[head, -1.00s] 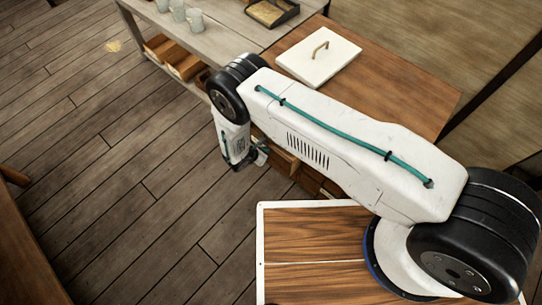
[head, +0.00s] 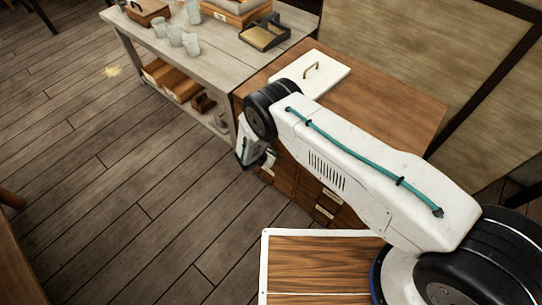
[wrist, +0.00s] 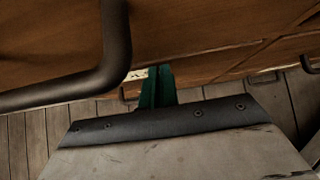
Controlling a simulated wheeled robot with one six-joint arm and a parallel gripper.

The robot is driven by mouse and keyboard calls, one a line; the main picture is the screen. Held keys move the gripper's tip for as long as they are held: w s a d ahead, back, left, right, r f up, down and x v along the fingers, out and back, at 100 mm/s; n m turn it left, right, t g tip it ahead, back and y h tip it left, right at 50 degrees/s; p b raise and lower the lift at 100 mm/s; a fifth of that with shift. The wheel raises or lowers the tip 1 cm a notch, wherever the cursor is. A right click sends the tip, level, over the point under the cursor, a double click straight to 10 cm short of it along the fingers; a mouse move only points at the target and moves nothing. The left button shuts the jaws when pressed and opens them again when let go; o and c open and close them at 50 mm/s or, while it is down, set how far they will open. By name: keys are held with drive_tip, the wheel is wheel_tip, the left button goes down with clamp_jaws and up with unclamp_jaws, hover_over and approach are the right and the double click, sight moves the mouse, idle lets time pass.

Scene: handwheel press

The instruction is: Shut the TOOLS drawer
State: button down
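The wooden drawer cabinet (head: 403,100) stands right of centre in the head view, with labelled drawer fronts (head: 325,205) below its top. The labels are too small to read, so I cannot tell which drawer is TOOLS or how far it stands out. My gripper (head: 266,158) hangs beside the cabinet's front, partly hidden by my wrist. In the wrist view, my gripper's green fingertips (wrist: 158,87) are together, with nothing seen between them. They are close to a wooden front, and partly cover a pale label (wrist: 137,74). A dark bar handle (wrist: 75,85) crosses at left.
The plank floor (head: 130,190) at left is clear.

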drive_tip(key=shift+w+d, duration=0.1)
drive_tip(key=shift+d, duration=0.2)
drive_tip(key=s+a+f+v, duration=0.1)
drive_tip(key=f+v, duration=0.1)
drive_tip(key=v, duration=1.1)
drive_tip(key=shift+s+a, duration=0.35)
drive_tip(key=shift+a, duration=0.05)
drive_tip(key=shift+d, duration=0.1)
